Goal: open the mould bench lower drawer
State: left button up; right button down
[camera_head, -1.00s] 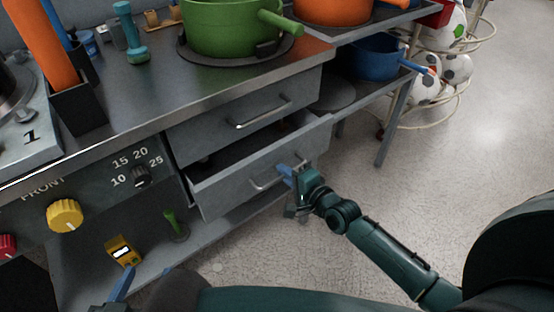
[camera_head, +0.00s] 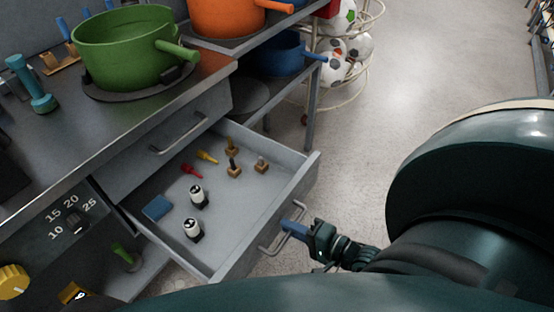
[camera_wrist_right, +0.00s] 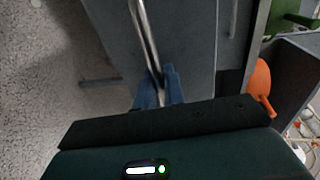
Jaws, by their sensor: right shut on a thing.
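The mould bench's lower drawer (camera_head: 307,170) is pulled well out, and its inside shows in the head view. Its bar handle (camera_head: 271,241) is on the front face. My right gripper (camera_head: 290,227) is shut on this handle, in front of the drawer. In the right wrist view its blue fingers (camera_wrist_right: 160,88) close around the metal handle bar (camera_wrist_right: 146,35). The upper drawer (camera_head: 165,145) above it is shut. My left gripper is not in view.
The lower drawer holds small stamps, red and yellow pieces and a blue block (camera_head: 156,208). A green pot (camera_head: 122,40) and an orange pot (camera_head: 225,18) stand above. A rack of balls (camera_head: 345,45) is behind. The floor to the right is clear.

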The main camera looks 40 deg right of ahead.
jog(key=shift+v, duration=0.8)
jog(key=shift+f, duration=0.15)
jog(key=c, duration=1.6)
grip_release()
jog(key=shift+c, duration=0.2)
jog(key=p+v, duration=0.1)
jog(key=v, duration=1.2)
jog(key=shift+s, duration=0.15)
